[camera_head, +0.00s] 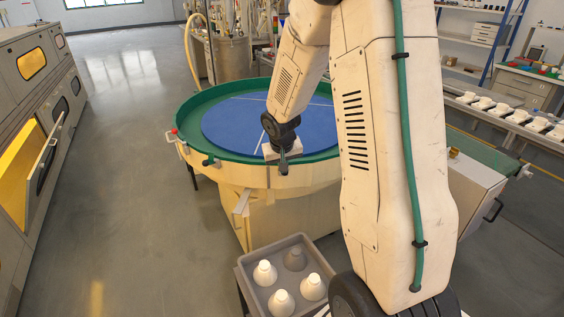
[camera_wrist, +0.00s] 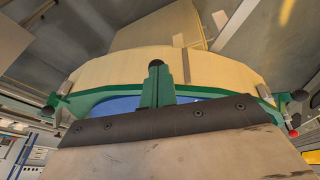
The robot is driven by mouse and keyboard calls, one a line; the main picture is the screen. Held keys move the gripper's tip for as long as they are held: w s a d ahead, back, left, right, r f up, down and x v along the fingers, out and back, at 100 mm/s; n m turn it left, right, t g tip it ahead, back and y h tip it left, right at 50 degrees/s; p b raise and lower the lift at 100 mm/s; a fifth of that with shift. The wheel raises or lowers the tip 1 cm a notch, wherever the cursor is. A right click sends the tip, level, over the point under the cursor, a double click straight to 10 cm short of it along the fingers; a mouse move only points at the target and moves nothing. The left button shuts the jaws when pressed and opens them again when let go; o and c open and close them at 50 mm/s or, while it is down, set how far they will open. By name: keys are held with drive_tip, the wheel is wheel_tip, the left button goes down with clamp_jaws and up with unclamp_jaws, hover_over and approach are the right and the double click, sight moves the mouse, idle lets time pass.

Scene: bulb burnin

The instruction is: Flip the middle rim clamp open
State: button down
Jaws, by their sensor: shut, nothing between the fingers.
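A round drum table with a green rim (camera_head: 237,160) and a blue top (camera_head: 235,122) stands ahead. In the wrist view the middle rim clamp (camera_wrist: 155,68), green with a dark knob, is at the centre of the rim. One side clamp (camera_wrist: 50,107) shows at the left and another (camera_wrist: 294,96) at the right. In the head view one clamp (camera_head: 210,160) is left of my gripper. My gripper (camera_head: 283,156) points down at the near rim, shut and empty, right by the middle clamp. I cannot tell whether it touches the clamp. Its fingertips are not clear in either view.
A grey crate (camera_head: 244,279) with several white bulbs stands below the table, near my base. Cabinets with yellow windows (camera_head: 32,64) line the left. A conveyor with white items (camera_head: 500,108) is at the right. The floor at left is free.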

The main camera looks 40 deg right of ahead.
drive_tip(key=shift+s+a+f, duration=0.3)
drive_tip(key=shift+s+f, duration=0.1)
drive_tip(key=shift+f, duration=0.1)
idle(0.3)
drive_tip(key=s+a+r, duration=0.6)
drive_tip(key=r, duration=0.2)
idle(0.3)
idle(0.4)
